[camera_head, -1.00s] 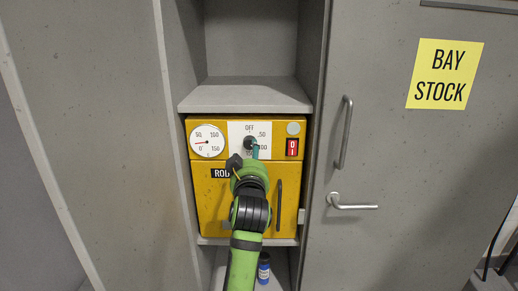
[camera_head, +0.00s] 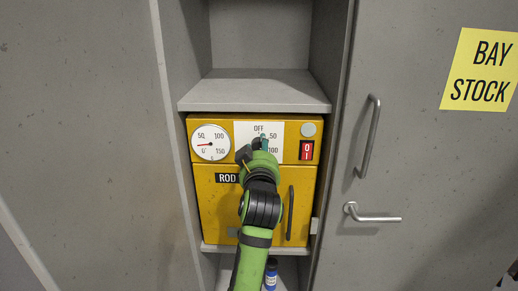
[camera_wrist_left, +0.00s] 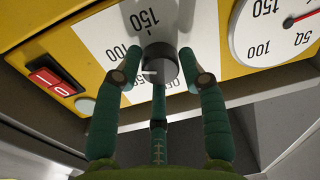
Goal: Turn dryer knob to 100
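The yellow dryer (camera_head: 205,225) sits in a grey cabinet bay. Its dark round knob (camera_wrist_left: 160,62) is on a white dial plate (camera_head: 243,130) marked OFF, 50, 100 and 150. In the left wrist view the dial appears upside down. A white mark shows on the knob's face, but its exact setting is unclear. My left gripper (camera_head: 259,143) is at the knob and covers most of it in the head view. In the left wrist view its green fingers (camera_wrist_left: 160,72) are apart, one on each side of the knob, with a third below it. Firm contact is not clear. My right gripper is not in view.
A round gauge (camera_head: 210,143) with a red needle is left of the dial. A red switch (camera_head: 306,150) is to its right. The dryer door handle (camera_head: 290,212) is below. A grey shelf (camera_head: 255,90) juts out above. A blue bottle (camera_head: 271,275) stands underneath.

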